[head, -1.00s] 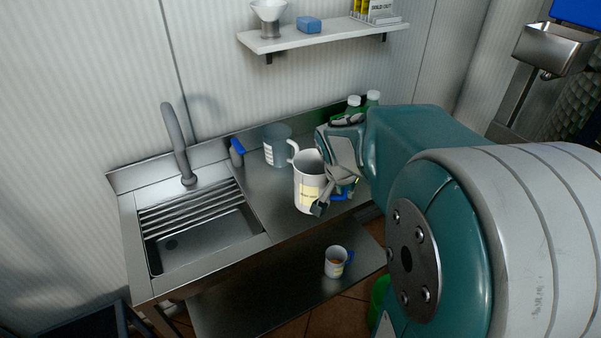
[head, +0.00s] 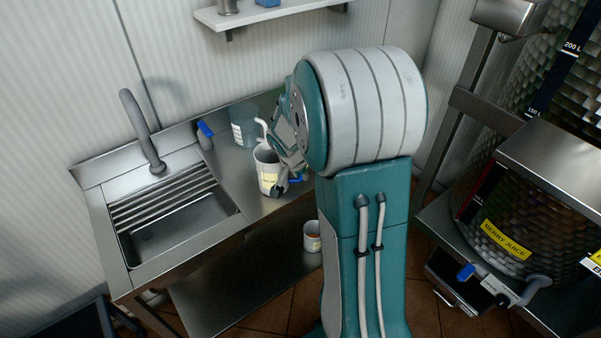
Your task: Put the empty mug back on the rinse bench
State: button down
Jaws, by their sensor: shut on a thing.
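The mug (head: 266,171) is pale with a yellow label and stands upright at the right part of the steel rinse bench (head: 232,178). My gripper (head: 284,178) is shut on it from the right, with its fingers partly hidden behind the mug and my arm. The mug's base is close to the bench top near the front edge; I cannot tell if it touches. The mug's inside looks pale, and I see no drink in it.
A blue-grey jug (head: 243,125) with a white handle stands just behind the mug. A sink (head: 172,225) with bars and a tap (head: 143,130) is at left. Another mug (head: 312,236) sits on the lower shelf. A juice tank (head: 520,215) stands at right.

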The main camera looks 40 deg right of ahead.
jog(key=c, duration=0.7)
grip_release()
jog(key=shift+o, duration=0.2)
jog(key=v, duration=1.2)
jog(key=s+a+r+n+t+y, duration=0.1)
jog(key=s+a+r+n, duration=0.2)
jog(key=s+a+n, duration=0.3)
jog(key=s+a+r+n+t+y, duration=0.2)
jog(key=s+a+n, duration=0.4)
jog(key=s+a, duration=0.4)
jog(key=shift+s+r+y, duration=0.3)
jog(key=shift+s+r, duration=0.45)
jog(key=shift+s, duration=0.05)
